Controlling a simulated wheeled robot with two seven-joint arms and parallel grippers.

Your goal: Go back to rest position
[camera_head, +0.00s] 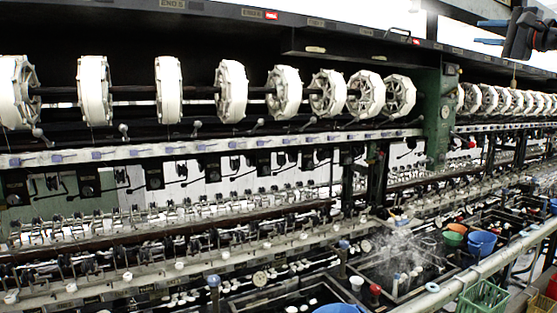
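My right gripper (484,32) is at the top right corner of the head view, in front of the bright upper background. Its dark body is at the right and its two blue-tipped fingers point left. The fingers are apart with nothing between them, so it is open and empty. It is high above the basins and touches nothing that I can see. My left gripper is not in the view.
A reeling machine with a row of white reels (231,92) fills the view. A green post (439,115) stands right of centre. Lower right are steaming dark basins, a blue bowl (482,243), a pale pipe (480,272) and a green crate (483,297).

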